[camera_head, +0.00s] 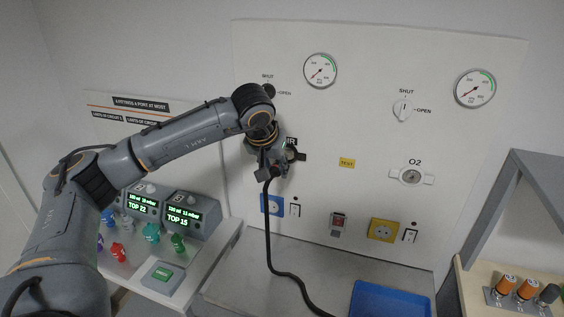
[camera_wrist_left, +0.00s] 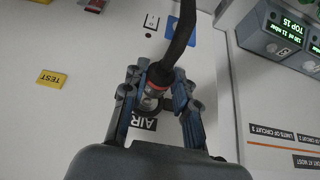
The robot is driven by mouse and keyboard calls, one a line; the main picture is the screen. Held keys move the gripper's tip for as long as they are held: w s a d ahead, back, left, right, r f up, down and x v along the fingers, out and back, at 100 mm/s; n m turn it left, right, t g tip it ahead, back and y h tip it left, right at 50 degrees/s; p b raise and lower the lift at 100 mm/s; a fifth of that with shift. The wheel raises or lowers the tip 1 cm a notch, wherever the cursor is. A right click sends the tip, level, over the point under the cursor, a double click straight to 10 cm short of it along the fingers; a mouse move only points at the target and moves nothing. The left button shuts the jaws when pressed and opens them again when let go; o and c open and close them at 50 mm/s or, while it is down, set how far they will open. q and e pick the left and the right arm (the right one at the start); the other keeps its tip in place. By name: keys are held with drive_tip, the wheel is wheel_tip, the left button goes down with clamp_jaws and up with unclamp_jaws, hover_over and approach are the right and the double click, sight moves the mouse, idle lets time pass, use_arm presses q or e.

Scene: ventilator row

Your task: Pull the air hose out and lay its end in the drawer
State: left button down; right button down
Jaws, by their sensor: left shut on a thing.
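The black air hose (camera_head: 268,238) hangs from the AIR outlet area of the wall panel, down to the grey worktop and off to the lower right. In the left wrist view the hose (camera_wrist_left: 181,30) ends in a dark connector with a red ring (camera_wrist_left: 155,88). My left gripper (camera_head: 278,170) is at the outlet, and its fingers (camera_wrist_left: 160,92) are shut on the connector. The gripper hides most of the outlet, so I cannot tell whether the connector is seated in it. A blue tray-like surface (camera_head: 390,300) shows at the bottom edge; I cannot tell whether it is the drawer. My right gripper is not in view.
The O2 outlet (camera_head: 411,177) and a shut-off knob (camera_head: 403,108) are to the right on the panel. Sockets (camera_head: 383,230) sit below. Two monitors (camera_head: 190,213) and small coloured fittings stand on the left shelf. A rack with orange-topped cylinders (camera_head: 505,284) is at right.

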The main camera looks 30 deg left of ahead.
use_arm(q)
drive_tip(key=shift+s+d+b, duration=0.2)
drive_tip(key=shift+s, duration=0.6)
drive_tip(key=shift+s+d+b, duration=0.2)
drive_tip(key=shift+s+b, duration=0.05)
drive_tip(key=shift+s, duration=0.6)
drive_tip(key=shift+s+d+b, duration=0.2)
drive_tip(key=shift+s, duration=0.6)
